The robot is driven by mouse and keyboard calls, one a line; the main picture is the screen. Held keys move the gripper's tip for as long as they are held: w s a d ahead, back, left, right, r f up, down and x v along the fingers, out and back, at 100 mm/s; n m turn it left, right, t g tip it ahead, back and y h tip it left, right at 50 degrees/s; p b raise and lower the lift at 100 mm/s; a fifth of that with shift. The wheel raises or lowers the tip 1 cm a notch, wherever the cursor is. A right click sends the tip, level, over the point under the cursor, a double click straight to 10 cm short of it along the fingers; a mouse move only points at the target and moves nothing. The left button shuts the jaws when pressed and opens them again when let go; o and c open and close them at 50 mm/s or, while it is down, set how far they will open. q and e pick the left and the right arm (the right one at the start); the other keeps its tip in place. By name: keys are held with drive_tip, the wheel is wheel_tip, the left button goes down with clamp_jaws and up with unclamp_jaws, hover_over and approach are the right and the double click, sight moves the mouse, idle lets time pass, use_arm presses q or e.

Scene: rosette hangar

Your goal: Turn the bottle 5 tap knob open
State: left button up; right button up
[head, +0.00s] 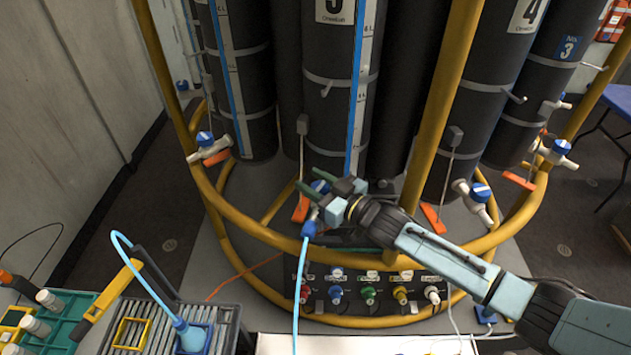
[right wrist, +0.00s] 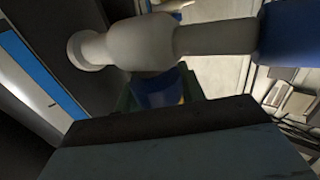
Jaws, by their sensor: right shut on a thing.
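Bottle 5 (head: 340,100) is the dark cylinder in the middle of the head view, with a white label and a blue scale strip. Its tap is low on its front, mostly hidden by my right gripper (head: 325,184). The gripper is shut on the blue tap knob (head: 320,186). In the right wrist view the white tap body (right wrist: 130,42) lies across the top, and part of the blue knob (right wrist: 160,92) shows beneath it, by the gripper. A blue hose connector (head: 309,229) is at the tap's outlet, with a light-blue hose hanging down. My left gripper is not in view.
A yellow rail frame (head: 225,207) rings the bottles, with uprights close to my right arm. Other bottles have blue-knobbed taps, one at left (head: 205,139). A panel of coloured connectors (head: 370,292) sits below. Crates (head: 65,312) stand at lower left.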

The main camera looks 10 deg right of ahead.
drive_tip(key=shift+a, duration=0.1)
idle(0.3)
drive_tip(key=o, duration=1)
drive_tip(key=shift+s, duration=0.1)
drive_tip(key=shift+s+d, duration=0.3)
drive_tip(key=shift+d, duration=0.05)
drive_tip(key=v, duration=0.6)
drive_tip(key=shift+s+d, duration=0.2)
drive_tip(key=shift+d, duration=0.05)
